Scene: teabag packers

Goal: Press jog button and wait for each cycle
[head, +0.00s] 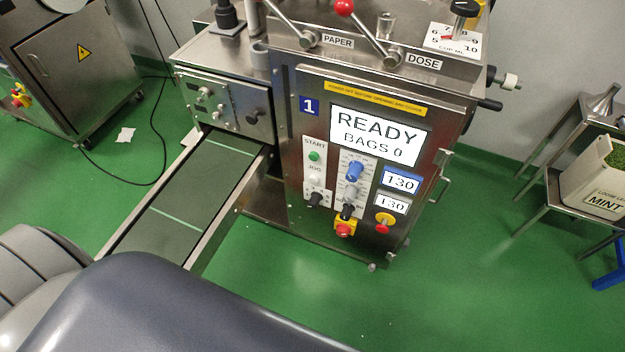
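The teabag packing machine (290,190) stands in the middle of the head view, marked with a blue "1". Its screen (377,136) reads "READY, BAGS 0". The white jog button (315,181) sits under the label "JOG", below the green start button (314,156). Nothing touches the panel. Two small displays (401,180) both read 130. Neither of my grippers shows in the view.
A discharge conveyor (190,195) with an empty dark belt runs to the lower left. An emergency stop (344,229) and a red-yellow knob (384,222) are on the panel. A mint bin (597,185) stands on a rack at right. Green floor (290,300) in front is clear.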

